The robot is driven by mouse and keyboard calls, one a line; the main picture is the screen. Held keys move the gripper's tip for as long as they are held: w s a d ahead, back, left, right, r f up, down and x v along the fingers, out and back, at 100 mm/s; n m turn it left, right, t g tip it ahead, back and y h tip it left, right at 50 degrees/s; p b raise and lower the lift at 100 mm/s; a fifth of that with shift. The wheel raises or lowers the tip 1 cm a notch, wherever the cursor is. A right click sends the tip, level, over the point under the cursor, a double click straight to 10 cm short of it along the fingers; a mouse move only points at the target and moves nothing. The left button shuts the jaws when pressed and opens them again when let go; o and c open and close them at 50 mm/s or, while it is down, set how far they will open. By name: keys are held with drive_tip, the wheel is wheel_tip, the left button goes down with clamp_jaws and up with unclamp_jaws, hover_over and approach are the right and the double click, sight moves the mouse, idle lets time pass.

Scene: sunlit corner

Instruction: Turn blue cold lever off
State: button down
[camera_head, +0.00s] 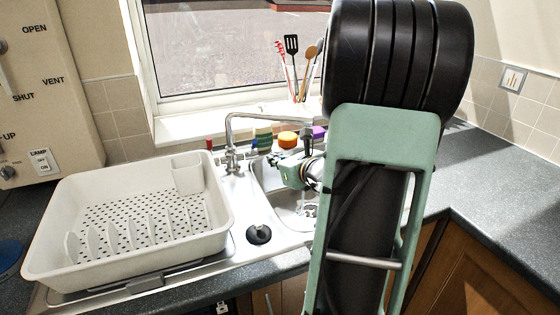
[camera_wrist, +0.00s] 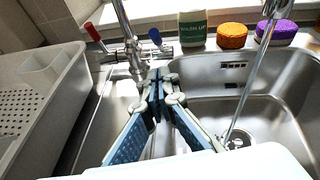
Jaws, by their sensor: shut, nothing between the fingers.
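The blue cold lever (camera_wrist: 155,37) stands on the right side of the chrome mixer tap (camera_wrist: 130,55) in the wrist view, its blue end tilted up. In the head view my gripper (camera_head: 274,159) is over the sink's left edge, right of the tap base. A thin clear stream (camera_wrist: 245,95) runs from the spout to the sink drain.
The red lever (camera_wrist: 92,31) is left of the tap. A green-labelled wash-up container (camera_wrist: 192,29), an orange sponge (camera_wrist: 232,36) and a purple sponge (camera_wrist: 276,32) line the back ledge. A white dish rack (camera_head: 125,255) stands left. The spout (camera_head: 262,115) arches above my gripper.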

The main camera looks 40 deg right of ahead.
sight(256, 142)
drive_tip(key=shift+w+d+r+p, duration=0.15)
drive_tip(key=shift+w+p, duration=0.1)
drive_tip(key=shift+w, duration=1.65)
drive_tip(key=shift+w+d+r+p, duration=0.1)
drive_tip(key=shift+w+d+p, duration=0.1)
drive_tip(key=shift+w, duration=1.65)
drive_tip(key=r+p, duration=0.1)
drive_tip(key=p, duration=0.1)
drive_tip(key=shift+w+g+p, duration=0.2)
drive_tip(key=shift+g+p, duration=0.1)
drive_tip(key=shift+w+d+r+g+p, duration=0.15)
drive_tip(key=shift+w+r+g+p, duration=0.4)
drive_tip(key=shift+p, duration=0.7)
drive_tip(key=shift+w+d+r+g+p, duration=0.1)
drive_tip(key=shift+w+d+r+p, duration=0.15)
drive_tip(key=shift+w+p, duration=0.75)
drive_tip(key=shift+w+d+r+g+p, duration=0.1)
drive_tip(key=shift+w+r+g+p, duration=0.3)
drive_tip(key=shift+p, duration=1.05)
